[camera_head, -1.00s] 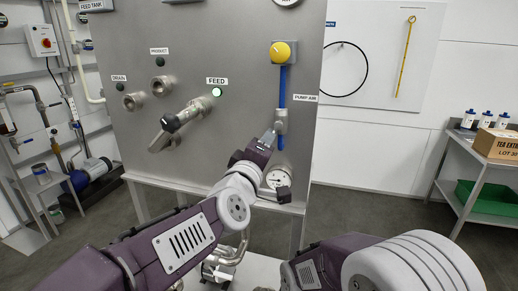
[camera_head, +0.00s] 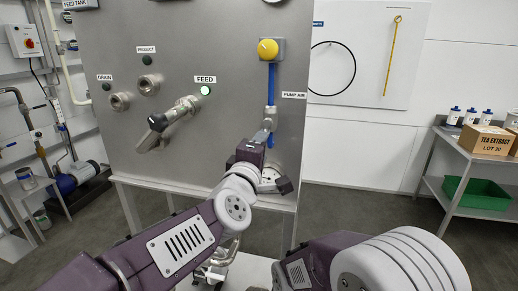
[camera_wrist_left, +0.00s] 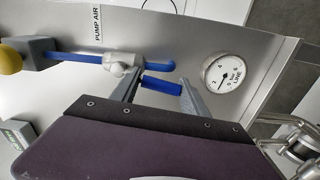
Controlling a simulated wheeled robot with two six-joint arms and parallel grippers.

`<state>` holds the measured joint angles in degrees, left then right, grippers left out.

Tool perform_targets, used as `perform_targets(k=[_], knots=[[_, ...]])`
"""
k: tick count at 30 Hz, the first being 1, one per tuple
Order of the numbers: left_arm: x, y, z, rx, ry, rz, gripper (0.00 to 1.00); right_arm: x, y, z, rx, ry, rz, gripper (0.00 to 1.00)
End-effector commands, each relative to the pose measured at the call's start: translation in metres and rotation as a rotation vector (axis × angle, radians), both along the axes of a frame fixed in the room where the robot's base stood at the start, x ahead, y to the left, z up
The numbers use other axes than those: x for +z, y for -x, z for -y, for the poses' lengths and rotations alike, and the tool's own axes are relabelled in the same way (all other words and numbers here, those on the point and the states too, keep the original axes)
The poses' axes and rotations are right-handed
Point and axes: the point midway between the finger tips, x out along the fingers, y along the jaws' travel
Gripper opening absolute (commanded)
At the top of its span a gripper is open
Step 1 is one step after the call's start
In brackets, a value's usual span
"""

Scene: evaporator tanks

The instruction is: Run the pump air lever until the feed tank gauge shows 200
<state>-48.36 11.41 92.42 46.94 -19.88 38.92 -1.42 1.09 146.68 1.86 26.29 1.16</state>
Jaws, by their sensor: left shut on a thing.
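The pump air lever (camera_wrist_left: 162,85) is a short blue handle on a grey valve (camera_wrist_left: 122,62) in the left wrist view. My left gripper (camera_wrist_left: 158,96) has one grey finger on each side of it and is shut on it. In the head view the gripper (camera_head: 262,137) is just below the valve (camera_head: 270,119) and hides most of the lever. A round gauge, cut off at the head view's top edge, shows no readable dial; whether it is the feed tank gauge I cannot tell. The FEED TANK label (camera_head: 80,4) is at the top left. My right gripper is out of view.
A LINE gauge (camera_wrist_left: 222,73) sits beside the lever in the wrist view. A yellow knob (camera_head: 268,49) is above the valve. The FEED lamp (camera_head: 206,90) glows green above a grey handle (camera_head: 160,121). A side table (camera_head: 468,144) stands far right.

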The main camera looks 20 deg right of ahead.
Motion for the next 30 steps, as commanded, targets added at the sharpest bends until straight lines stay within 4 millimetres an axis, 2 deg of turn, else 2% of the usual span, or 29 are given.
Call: perform_targets(k=[5,6,7,23,26,30], knots=[[-0.003,0.002,0.004,-0.01,-0.01,-0.002,0.0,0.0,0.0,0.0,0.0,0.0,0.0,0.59],[-0.003,0.002,0.004,-0.01,-0.01,-0.002,0.58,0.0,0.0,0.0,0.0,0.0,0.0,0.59],[-0.003,0.002,0.003,-0.01,-0.01,-0.002,0.62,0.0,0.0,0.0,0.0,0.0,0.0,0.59],[0.001,0.0,0.0,-0.003,-0.014,0.009,0.62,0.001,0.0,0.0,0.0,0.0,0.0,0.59],[0.004,-0.005,-0.007,-0.001,-0.113,0.075,0.62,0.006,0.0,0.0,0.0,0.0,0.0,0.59],[0.022,-0.019,-0.027,0.005,-0.453,0.303,0.62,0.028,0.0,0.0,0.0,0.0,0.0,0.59]])
